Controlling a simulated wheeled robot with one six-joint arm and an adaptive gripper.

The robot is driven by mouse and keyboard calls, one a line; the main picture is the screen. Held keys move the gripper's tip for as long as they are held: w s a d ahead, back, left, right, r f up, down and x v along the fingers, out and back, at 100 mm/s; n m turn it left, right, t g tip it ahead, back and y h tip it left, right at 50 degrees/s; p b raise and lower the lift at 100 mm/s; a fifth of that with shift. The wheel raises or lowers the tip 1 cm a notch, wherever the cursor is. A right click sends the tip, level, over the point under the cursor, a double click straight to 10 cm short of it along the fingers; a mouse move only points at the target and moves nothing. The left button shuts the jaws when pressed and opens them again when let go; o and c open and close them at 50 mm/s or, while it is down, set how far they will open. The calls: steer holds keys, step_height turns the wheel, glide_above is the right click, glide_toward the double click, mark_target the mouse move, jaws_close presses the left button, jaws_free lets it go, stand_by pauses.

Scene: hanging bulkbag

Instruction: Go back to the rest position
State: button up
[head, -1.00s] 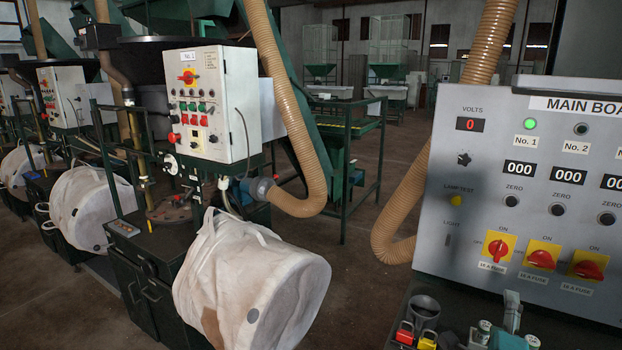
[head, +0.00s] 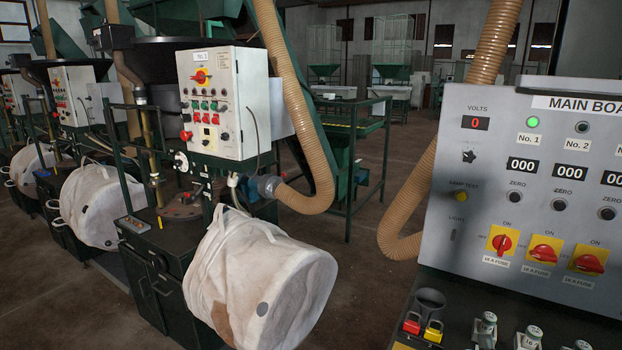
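My gripper and arm are not in view in the head view. A large off-white bulk bag (head: 265,285) hangs tilted on the front of the nearest machine, its round end facing the lower right. A second white bag (head: 100,208) hangs on the machine behind it to the left, and a third (head: 32,170) shows farther left. Nothing is seen touching the near bag.
A control box (head: 215,105) stands above the near bag, with a tan hose (head: 285,90) beside it. The main board (head: 470,240) fills the right side. Below it lie a dark cup (head: 430,302) and red (head: 412,324) and yellow (head: 433,331) padlocks. Open floor lies between.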

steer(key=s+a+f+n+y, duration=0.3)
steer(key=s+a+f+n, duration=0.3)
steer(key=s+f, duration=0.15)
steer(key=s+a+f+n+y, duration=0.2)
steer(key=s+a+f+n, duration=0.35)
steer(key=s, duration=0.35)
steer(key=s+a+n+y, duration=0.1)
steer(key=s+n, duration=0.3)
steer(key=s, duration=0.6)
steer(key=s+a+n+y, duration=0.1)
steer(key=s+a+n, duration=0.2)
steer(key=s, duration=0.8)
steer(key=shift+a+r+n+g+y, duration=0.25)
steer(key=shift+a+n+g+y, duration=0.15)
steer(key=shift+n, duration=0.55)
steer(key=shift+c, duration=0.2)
